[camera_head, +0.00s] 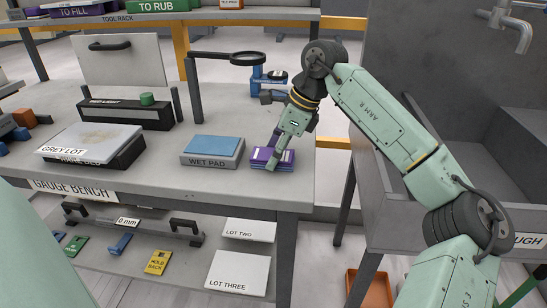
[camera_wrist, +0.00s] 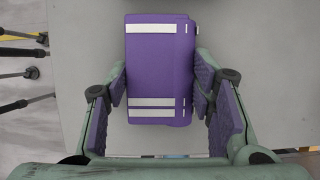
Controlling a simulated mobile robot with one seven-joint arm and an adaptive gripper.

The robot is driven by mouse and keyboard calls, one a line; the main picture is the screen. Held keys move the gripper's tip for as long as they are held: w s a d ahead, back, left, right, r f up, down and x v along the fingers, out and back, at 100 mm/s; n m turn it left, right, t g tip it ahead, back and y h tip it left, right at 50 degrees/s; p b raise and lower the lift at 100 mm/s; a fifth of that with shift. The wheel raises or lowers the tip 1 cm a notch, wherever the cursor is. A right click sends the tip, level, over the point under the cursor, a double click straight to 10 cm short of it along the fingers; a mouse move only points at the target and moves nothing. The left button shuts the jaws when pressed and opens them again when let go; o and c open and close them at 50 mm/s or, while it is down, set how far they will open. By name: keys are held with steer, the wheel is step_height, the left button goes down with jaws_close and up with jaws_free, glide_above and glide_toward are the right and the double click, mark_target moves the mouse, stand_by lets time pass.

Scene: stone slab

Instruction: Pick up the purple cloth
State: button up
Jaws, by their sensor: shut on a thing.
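The purple cloth (camera_head: 262,158) is a folded purple block with white stripes. It lies near the right end of the grey bench, to the right of the wet pad. In the wrist view the cloth (camera_wrist: 158,70) sits between my two fingers, with a white band near its far end and two thinner ones near its close end. My gripper (camera_head: 277,150) reaches down to it from above; in the wrist view my gripper (camera_wrist: 160,88) is shut on the cloth, one finger pad at each long side. I cannot tell whether the cloth is clear of the bench top.
The blue-topped wet pad (camera_head: 213,146) lies just left of the cloth. The grey lot slab (camera_head: 90,142) is farther left. A black-armed magnifier (camera_head: 247,58) stands behind. The bench's right edge is close to the cloth, and a sink (camera_head: 440,190) stands beyond it.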

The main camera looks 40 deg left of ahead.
mark_target(269, 152)
steer(key=shift+s+f, duration=0.1)
steer(key=shift+f, duration=0.05)
steer(key=shift+c, duration=0.3)
step_height(269, 152, up, 4)
steer(key=shift+r+b, duration=0.1)
steer(key=shift+b, duration=0.25)
steer(key=s+d+b, duration=0.2)
steer(key=s+d, duration=0.2)
steer(key=s, duration=0.2)
steer(key=s+d+r+b, duration=0.1)
steer(key=s+d, duration=0.3)
steer(key=s, duration=0.3)
steer(key=shift+s+d+r+b, duration=0.2)
steer(key=shift+s+b, duration=0.1)
steer(key=shift+b, duration=0.1)
steer(key=o, duration=0.6)
steer(key=c, duration=0.4)
steer(key=shift+a, duration=0.15)
